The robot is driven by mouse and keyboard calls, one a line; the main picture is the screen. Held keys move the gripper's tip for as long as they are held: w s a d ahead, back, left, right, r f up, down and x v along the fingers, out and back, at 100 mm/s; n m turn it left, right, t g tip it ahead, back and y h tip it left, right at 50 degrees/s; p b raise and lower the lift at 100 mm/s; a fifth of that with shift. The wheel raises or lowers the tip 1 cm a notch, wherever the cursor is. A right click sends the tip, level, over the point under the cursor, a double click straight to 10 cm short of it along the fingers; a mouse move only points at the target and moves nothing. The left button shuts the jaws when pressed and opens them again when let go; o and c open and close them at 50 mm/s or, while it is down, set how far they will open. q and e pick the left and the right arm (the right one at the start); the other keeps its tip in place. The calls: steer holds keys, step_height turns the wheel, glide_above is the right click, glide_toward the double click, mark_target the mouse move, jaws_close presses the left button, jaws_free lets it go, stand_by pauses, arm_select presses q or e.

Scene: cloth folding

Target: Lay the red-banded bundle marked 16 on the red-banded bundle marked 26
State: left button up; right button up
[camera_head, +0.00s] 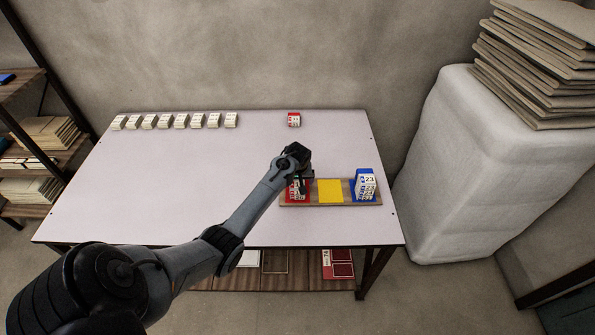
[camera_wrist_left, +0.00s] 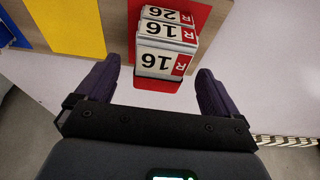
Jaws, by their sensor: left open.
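The red-banded bundle marked 16 (camera_wrist_left: 160,62) sits on the red patch of a wooden board, against the red-banded bundle marked 26 (camera_wrist_left: 168,14). It appears to lie on top of 26, covering most of it; only a narrow labelled part of 26 shows. In the head view the bundle marked 26 (camera_head: 299,197) shows below my left gripper (camera_head: 300,172), which hides much of the stack. In the left wrist view the left gripper's fingers (camera_wrist_left: 160,82) are open, one to each side of the bundle marked 16, with gaps. My right gripper is not in view.
The board (camera_head: 320,205) has a bare yellow patch (camera_head: 330,190) and, at its right, blue-banded bundles (camera_head: 366,184), one marked 23. Another red-banded bundle (camera_head: 294,120) stands at the back. Several white bundles (camera_head: 175,121) line the back left. The table's middle (camera_head: 170,180) is clear.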

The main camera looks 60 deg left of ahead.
arm_select(q)
steer(key=p+v, duration=0.2)
steer(key=v, duration=0.7)
steer(key=s+d+f+m, duration=0.1)
steer(key=s+d+m, duration=0.25)
steer(key=d, duration=0.45)
steer(key=s+d+f+m+t, duration=0.1)
steer(key=s+d+m, duration=0.2)
steer(key=s+d, duration=0.3)
steer(key=s+d+f+m, duration=0.2)
steer(key=s+d+m, duration=0.1)
steer(key=d, duration=0.6)
steer(key=s+d+r+m+h, duration=0.3)
steer(key=s+d+r+m, duration=0.1)
steer(key=s+d, duration=0.6)
steer(key=d, duration=0.3)
steer(key=shift+s+r+t, duration=0.25)
steer(key=shift+r+t, duration=0.1)
steer(key=shift+t, duration=0.05)
steer(key=shift+d+r, duration=0.1)
steer(key=shift+d, duration=0.05)
step_height(320, 180, up, 29)
steer(key=p, duration=2.9)
